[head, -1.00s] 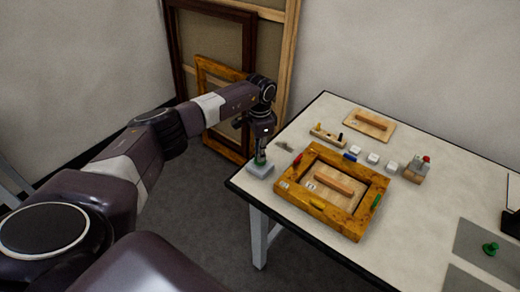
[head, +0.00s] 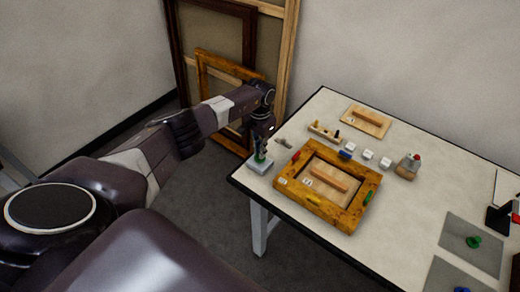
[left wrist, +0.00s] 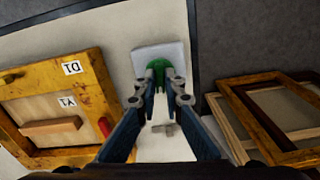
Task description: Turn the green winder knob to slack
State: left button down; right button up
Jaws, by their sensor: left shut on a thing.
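The green winder knob (left wrist: 160,67) sits on a pale grey block (left wrist: 150,54) at the table's near left corner. In the head view the block (head: 261,167) shows, with the knob mostly hidden by the fingers. My left gripper (left wrist: 160,84) is over the block with its two fingertips closed on the knob's sides. In the head view my left gripper (head: 261,148) reaches down to the block from the left. My right gripper is in neither view.
A wooden frame (head: 283,185) with a board inside lies right of the block. A small grey metal piece (head: 284,144) lies close behind. White cubes (head: 368,154), a peg rack (head: 325,131) and grey mats (head: 455,233) are farther off. Picture frames (head: 205,65) lean on the wall.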

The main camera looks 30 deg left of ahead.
pick_arm(q)
jog(key=shift+w+a+r, duration=0.1)
jog(key=c, duration=2)
grip_release()
jog(key=shift+c, duration=0.2)
jog(key=shift+d+r, duration=0.15)
jog(key=shift+d, duration=0.05)
notch_tip(320, 180, up, 12)
jog(key=shift+a+f, duration=0.2)
